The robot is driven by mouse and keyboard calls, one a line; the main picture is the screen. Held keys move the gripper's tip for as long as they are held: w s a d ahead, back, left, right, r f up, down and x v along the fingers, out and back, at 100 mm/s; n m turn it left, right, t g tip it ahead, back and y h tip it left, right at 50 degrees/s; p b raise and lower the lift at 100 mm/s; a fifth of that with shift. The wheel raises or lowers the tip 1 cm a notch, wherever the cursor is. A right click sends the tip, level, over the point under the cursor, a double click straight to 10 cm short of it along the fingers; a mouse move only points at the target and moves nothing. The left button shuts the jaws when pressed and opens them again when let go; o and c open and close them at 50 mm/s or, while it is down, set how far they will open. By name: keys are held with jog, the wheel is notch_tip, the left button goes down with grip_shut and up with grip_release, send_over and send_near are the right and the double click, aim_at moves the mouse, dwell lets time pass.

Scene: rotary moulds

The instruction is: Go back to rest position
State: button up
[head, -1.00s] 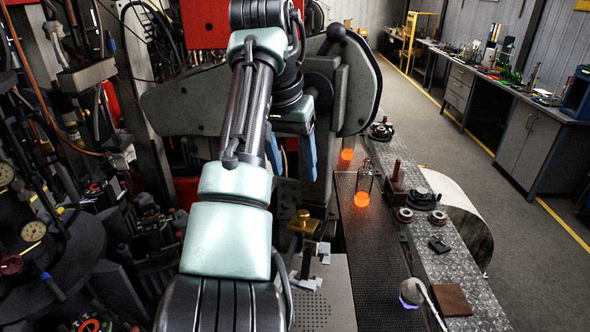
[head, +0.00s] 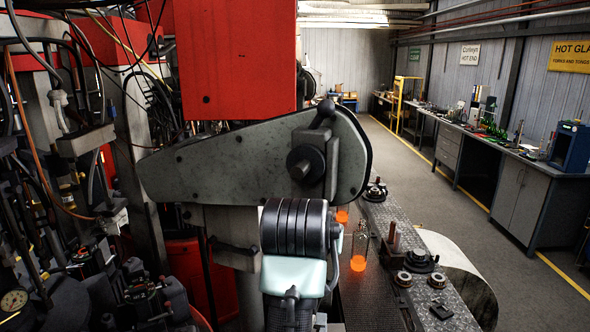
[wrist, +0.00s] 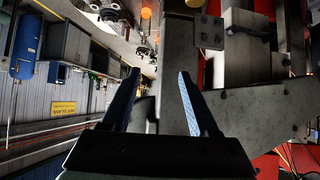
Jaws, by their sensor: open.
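My gripper (wrist: 159,74) shows in the wrist view with its two blue fingers spread apart and nothing between them. The wrist view looks upside down, with machine parts behind the fingers. In the head view only a link of my arm shows at the bottom centre, in front of the machine; the gripper is out of that view. A glass bottle with a glowing orange base (head: 358,262) stands on the dark conveyor strip right of my arm. A second orange glow (head: 342,215) is behind it.
A big grey machine arm (head: 250,165) with a red cabinet (head: 225,60) above it stands close behind my arm. Hoses and machinery crowd the left. Metal fittings (head: 420,258) sit on the tread-plate ledge. The aisle floor (head: 430,185) at right is clear, beside a workbench (head: 520,190).

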jog(key=s+a+r+n+t+y+b, duration=0.1)
jog(key=s+a+r+t+b, duration=0.1)
jog(key=s+r+t+b, duration=0.5)
jog(key=s+a+r+n+t+y+b, duration=0.1)
jog(key=s+r+t+b, duration=0.6)
jog(key=s, duration=1)
notch_tip(320, 180, up, 3)
jog(key=a+t, duration=0.1)
jog(key=t, duration=0.2)
jog(key=shift+n, duration=0.4)
jog(key=shift+a+r, duration=0.1)
jog(key=shift+w+b, duration=0.1)
jog(key=shift+b, duration=0.2)
